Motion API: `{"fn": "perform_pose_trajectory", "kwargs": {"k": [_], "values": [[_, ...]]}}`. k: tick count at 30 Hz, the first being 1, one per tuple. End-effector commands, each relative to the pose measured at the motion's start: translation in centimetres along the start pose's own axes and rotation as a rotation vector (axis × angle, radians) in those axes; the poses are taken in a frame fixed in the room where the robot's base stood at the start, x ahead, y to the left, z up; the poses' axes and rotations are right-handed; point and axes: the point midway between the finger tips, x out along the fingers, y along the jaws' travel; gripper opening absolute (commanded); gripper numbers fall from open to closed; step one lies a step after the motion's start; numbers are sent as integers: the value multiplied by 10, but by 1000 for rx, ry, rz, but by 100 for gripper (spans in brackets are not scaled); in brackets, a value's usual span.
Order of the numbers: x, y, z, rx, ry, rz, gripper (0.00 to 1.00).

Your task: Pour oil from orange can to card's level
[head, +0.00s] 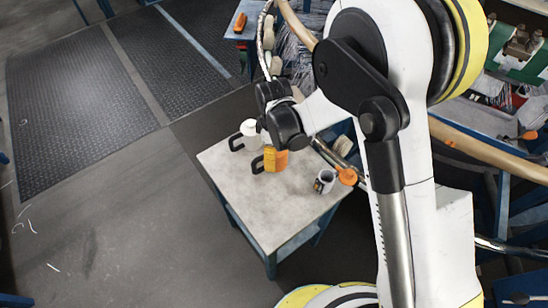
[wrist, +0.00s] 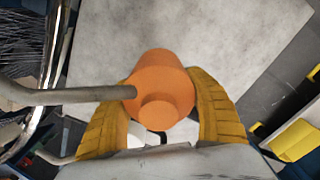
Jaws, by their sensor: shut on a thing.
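The orange can (wrist: 160,72) stands between the two yellow fingers of my gripper (wrist: 163,88), which is shut on it. In the head view the orange can (head: 282,159) shows beside a yellow finger, over the worktable (head: 300,208). It looks upright; I cannot tell whether its base touches the table. A black handle-like loop (head: 257,165) shows just left of it. A grey cup (head: 324,181) with a dark mark stands to the right, near the table's right edge. I cannot make out a card or any oil level.
A white can (head: 249,127) with a black handle stands at the table's back left. An orange round thing (head: 347,176) lies beside the cup. Pale hoses and loom parts crowd the right side. The table's front is clear.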

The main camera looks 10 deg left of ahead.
Motion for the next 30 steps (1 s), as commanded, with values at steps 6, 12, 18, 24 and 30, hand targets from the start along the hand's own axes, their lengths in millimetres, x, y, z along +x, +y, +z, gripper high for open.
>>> {"fn": "perform_pose_trajectory", "kwargs": {"k": [6, 12, 18, 24, 30], "values": [[-36, 15, 44, 6, 0, 0, 20], [-61, 28, 85, 4, 0, 0, 20], [-72, 36, 106, 2, 0, 0, 20], [-74, 37, 111, 0, 0, 0, 20], [-74, 37, 111, 0, 0, 0, 20]]}}
